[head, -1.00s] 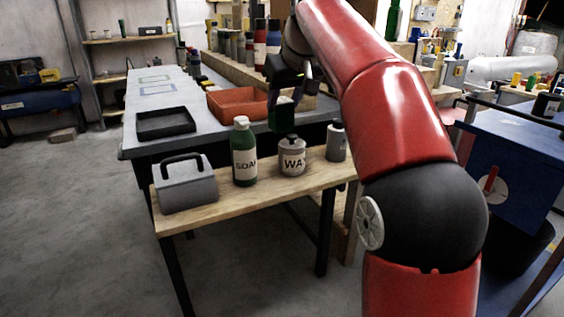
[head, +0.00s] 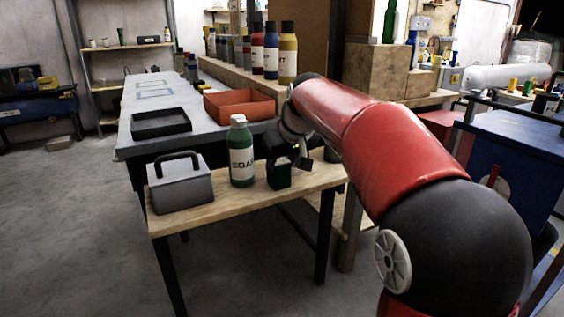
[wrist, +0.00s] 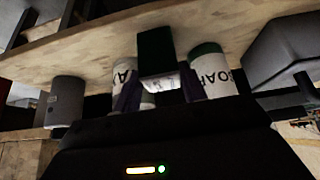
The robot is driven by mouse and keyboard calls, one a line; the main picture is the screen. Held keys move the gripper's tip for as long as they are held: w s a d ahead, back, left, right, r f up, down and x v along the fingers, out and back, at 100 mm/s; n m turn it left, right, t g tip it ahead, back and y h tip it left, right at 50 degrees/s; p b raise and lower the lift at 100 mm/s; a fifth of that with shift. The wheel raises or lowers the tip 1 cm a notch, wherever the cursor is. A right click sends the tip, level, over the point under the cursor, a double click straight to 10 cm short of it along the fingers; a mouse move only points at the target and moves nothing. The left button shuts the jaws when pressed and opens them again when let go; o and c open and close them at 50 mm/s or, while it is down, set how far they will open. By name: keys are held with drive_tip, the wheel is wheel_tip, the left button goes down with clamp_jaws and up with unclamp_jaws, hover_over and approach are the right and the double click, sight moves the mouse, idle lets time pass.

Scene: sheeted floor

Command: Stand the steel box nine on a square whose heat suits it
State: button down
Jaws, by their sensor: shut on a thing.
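My gripper (head: 290,156) is shut on a dark green box (head: 279,176), held low over the wooden bench, right of the soap bottle. I cannot tell whether it touches the bench. In the wrist view the dark green box (wrist: 155,48) sits between my fingers (wrist: 159,86), with a pale label partly showing; no number is readable. A grey box with a black handle (head: 180,188) stands at the bench's left end; no number shows on it. Two outlined squares, one green (head: 152,84) and one blue (head: 155,93), lie on the far grey table. Their heat markings are too small to read.
The soap bottle (head: 241,158) stands close left of my gripper. The wax can (wrist: 125,78) and a grey cylinder (wrist: 67,98) are nearby on the wooden bench (head: 235,205). A black tray (head: 161,132) and orange tray (head: 238,114) occupy the grey table (head: 130,112).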

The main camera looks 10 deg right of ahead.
drive_tip(key=shift+f, duration=0.1)
drive_tip(key=c, duration=0.8)
unclamp_jaws()
drive_tip(key=shift+r, duration=0.25)
drive_tip(key=p+v, duration=0.1)
drive_tip(key=v, duration=1.1)
